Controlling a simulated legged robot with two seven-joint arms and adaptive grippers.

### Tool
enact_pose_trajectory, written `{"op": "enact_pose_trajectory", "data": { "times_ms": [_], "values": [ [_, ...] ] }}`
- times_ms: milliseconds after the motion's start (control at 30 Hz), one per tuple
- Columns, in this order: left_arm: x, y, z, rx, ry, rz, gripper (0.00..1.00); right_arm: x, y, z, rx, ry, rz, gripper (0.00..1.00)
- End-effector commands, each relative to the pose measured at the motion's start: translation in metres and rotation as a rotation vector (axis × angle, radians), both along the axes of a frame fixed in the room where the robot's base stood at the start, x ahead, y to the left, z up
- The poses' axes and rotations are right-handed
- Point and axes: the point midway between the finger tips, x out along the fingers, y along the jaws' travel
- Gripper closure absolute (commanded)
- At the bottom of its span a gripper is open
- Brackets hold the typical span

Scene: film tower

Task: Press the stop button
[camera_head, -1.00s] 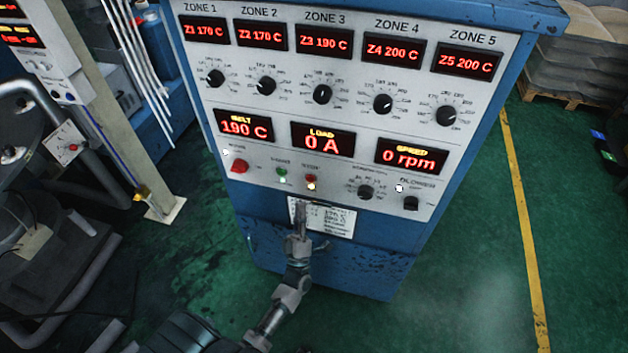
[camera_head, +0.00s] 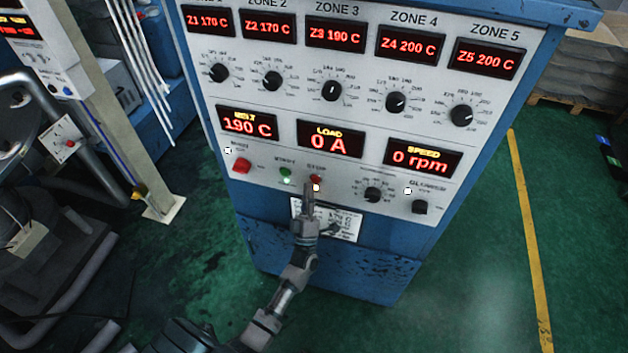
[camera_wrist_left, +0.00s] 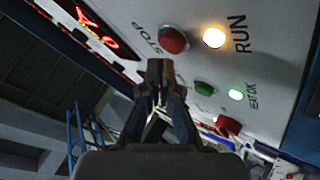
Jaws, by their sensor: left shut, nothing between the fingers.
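The red stop button (camera_head: 316,180) sits on the white control panel (camera_head: 345,205) of a blue cabinet, below the load display. My right gripper is not in view.
The displays read 0 A (camera_head: 330,140) and 0 rpm (camera_head: 422,158).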

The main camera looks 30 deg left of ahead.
Motion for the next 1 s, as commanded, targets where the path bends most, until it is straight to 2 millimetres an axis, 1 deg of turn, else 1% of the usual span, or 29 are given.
{"op": "enact_pose_trajectory", "data": {
  "times_ms": [300, 733, 1000],
  "values": [
    [-0.0001, -0.0077, 0.0022, 0.006, 0.000, -0.001, 1.00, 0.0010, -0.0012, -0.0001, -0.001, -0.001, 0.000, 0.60],
    [-0.0001, -0.0009, -0.0001, 0.000, 0.000, 0.000, 1.00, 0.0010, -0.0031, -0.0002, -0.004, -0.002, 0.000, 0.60],
    [-0.0001, -0.0040, 0.0010, 0.002, 0.000, -0.001, 1.00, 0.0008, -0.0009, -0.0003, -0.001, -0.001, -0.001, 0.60]
  ]
}}
